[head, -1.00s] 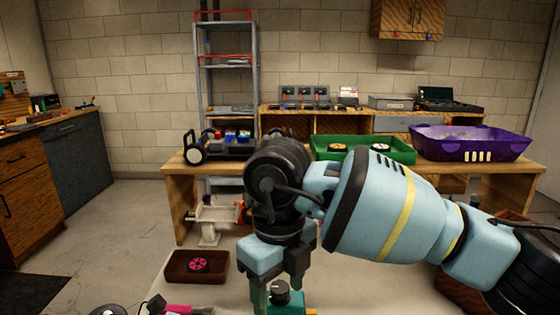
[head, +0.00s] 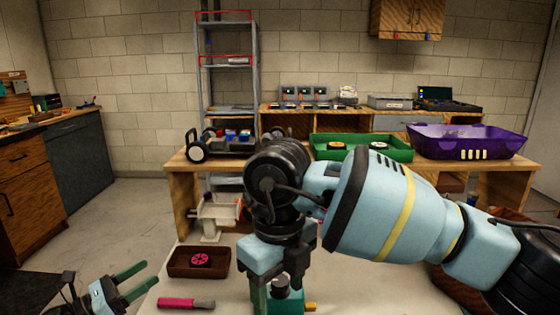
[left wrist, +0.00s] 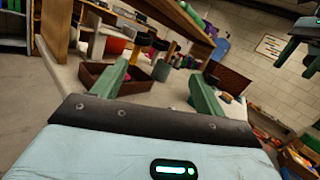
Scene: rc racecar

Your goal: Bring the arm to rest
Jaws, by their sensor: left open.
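My left gripper (head: 140,279) is at the lower left of the head view, its two green fingers apart and pointing right, with nothing between them. In the left wrist view the same gripper (left wrist: 158,88) shows its fingers spread and empty. My right arm reaches in from the right of the head view. Its gripper (head: 277,288) points down over the near table (head: 235,290), around or beside a teal thing with a black knob (head: 281,284). Whether it grips that thing I cannot tell, as the fingers are partly hidden.
On the near table are a brown tray (head: 178,272) holding a pink-and-black wheel (head: 201,260), and a pink-handled tool (head: 180,303) close to my left fingers. A workbench (head: 185,185) behind carries a green tray (head: 398,155) and a purple bin (head: 468,143).

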